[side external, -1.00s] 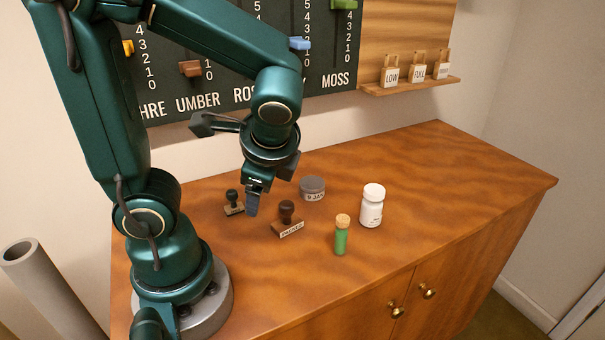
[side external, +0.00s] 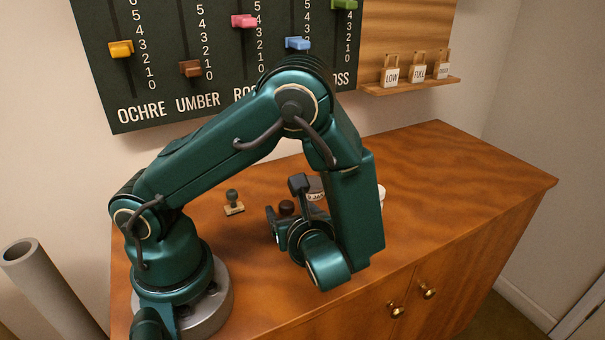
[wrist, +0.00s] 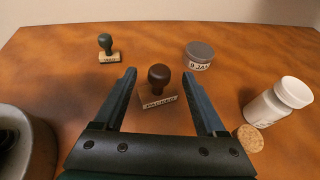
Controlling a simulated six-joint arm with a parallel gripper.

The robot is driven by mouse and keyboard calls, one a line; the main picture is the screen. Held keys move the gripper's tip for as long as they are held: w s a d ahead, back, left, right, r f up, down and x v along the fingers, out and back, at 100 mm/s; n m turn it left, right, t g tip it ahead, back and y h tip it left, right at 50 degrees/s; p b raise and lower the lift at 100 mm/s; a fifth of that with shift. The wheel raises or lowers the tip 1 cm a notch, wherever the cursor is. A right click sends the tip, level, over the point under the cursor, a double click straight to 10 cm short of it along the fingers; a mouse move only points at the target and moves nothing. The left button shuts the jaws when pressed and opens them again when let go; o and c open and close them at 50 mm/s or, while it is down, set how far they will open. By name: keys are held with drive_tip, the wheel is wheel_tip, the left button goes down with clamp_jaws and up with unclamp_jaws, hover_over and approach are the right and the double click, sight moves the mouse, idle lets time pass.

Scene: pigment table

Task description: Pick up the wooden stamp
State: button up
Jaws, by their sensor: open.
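A wooden stamp (wrist: 158,88) with a dark brown knob and a lettered wooden block stands upright in the middle of the wrist view. In the side view its brown knob (side external: 286,208) shows behind my gripper, which hides most of its block. My gripper (wrist: 160,74) is open, with one finger on each side of this stamp in the wrist view and no visible contact. A second stamp (wrist: 107,47), with a dark green handle on a wooden block, stands farther back left. It is also in the side view (side external: 234,203), left of my gripper.
A grey-lidded jar (wrist: 198,55) stands behind and right of the brown stamp. In the side view my arm hides much of these. The right tabletop is clear.

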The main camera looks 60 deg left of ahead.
sight(288, 208)
drive_tip(key=shift+x, duration=1.55)
clamp_jaws()
drive_tip(key=shift+r, duration=0.1)
